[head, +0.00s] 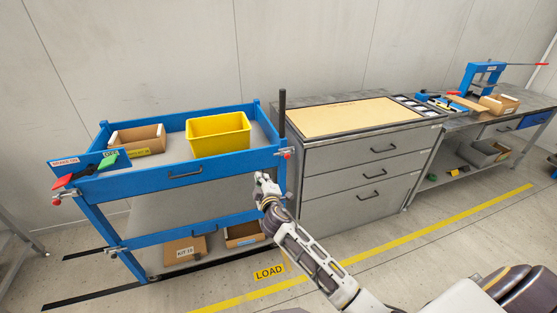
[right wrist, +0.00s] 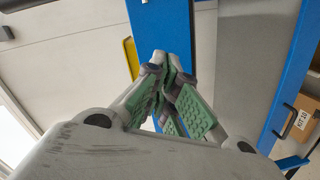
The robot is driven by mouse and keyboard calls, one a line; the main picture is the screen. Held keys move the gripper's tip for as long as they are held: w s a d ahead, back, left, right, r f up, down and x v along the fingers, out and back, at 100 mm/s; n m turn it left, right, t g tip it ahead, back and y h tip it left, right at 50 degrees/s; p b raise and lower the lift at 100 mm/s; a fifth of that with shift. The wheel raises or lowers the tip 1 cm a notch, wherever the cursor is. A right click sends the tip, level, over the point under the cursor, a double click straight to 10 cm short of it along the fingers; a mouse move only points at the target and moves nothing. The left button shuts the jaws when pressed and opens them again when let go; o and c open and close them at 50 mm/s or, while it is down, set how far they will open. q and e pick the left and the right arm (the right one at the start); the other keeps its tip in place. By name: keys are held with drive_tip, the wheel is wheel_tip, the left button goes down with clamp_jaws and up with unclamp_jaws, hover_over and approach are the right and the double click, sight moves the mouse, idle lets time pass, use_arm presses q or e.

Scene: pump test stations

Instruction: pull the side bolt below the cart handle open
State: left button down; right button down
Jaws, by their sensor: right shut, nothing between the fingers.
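The blue cart (head: 180,180) stands at the left against the wall. A black upright bar (head: 282,112), apparently the cart handle, rises at its right end. Below it, a small bolt with a red end (head: 285,153) sits at the cart's upper right corner. My right gripper (head: 263,178) is shut and empty, in front of the cart's right end, lower than the bolt and a little left of it in the picture. In the right wrist view its green-padded fingers (right wrist: 172,85) are together before a blue cart bar (right wrist: 160,30); the bolt cannot be made out there. My left gripper is not in view.
A yellow bin (head: 218,135) and a cardboard box (head: 137,139) stand on the cart's top. Similar red-ended fittings (head: 57,199) show at its left end. A grey drawer cabinet (head: 365,165) stands close to the cart's right. The floor in front is clear, with a yellow line (head: 390,252).

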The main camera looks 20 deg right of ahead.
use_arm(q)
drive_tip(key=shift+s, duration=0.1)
use_arm(e)
drive_tip(key=d+r+h, duration=0.1)
drive_tip(key=s+d+r+h, duration=0.1)
drive_tip(key=d, duration=0.1)
drive_tip(key=shift+r+h, duration=0.3)
drive_tip(key=shift+r, duration=0.05)
drive_tip(key=shift+d, duration=0.1)
